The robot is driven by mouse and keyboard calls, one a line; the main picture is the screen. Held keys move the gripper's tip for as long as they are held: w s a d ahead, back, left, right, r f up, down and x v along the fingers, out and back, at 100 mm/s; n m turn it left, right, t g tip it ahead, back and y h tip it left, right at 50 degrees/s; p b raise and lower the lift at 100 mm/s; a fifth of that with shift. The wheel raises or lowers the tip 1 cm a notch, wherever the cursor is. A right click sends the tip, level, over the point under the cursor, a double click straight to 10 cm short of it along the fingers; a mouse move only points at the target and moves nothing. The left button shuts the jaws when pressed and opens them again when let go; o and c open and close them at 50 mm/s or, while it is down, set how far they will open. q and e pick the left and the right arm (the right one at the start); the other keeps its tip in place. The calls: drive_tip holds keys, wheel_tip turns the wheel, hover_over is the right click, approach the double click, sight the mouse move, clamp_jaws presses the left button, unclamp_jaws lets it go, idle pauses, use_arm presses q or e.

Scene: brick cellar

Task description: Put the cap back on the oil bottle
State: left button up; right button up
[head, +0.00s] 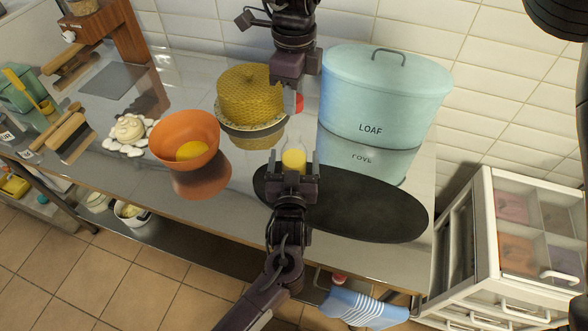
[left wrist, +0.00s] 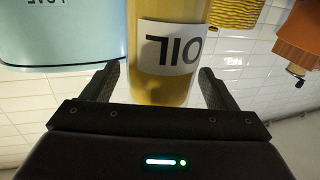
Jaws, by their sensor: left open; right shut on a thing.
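The oil bottle (head: 293,158) shows as a yellow top in the head view; its lower part is hidden by my left gripper. In the left wrist view the bottle (left wrist: 172,75), with its OIL label, appears upside down between the fingers. My left gripper (head: 294,166) comes from the lower left, open, with a finger on each side of the bottle. I cannot tell whether the fingers touch it. My right gripper (head: 291,101) hangs from above, behind the bottle. It is shut on the red cap (head: 299,103), which is mostly hidden and apart from the bottle.
The blue LOAF bin (head: 375,95) stands close on the right. A black oval board (head: 375,215) lies at the table's front. White drawers (head: 505,240) stand right of the table.

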use_arm(q)
drive_tip(key=shift+w, duration=0.8)
drive_tip(key=c, duration=1.5)
use_arm(e)
hover_over(294, 137)
drive_tip(key=shift+f, duration=2.5)
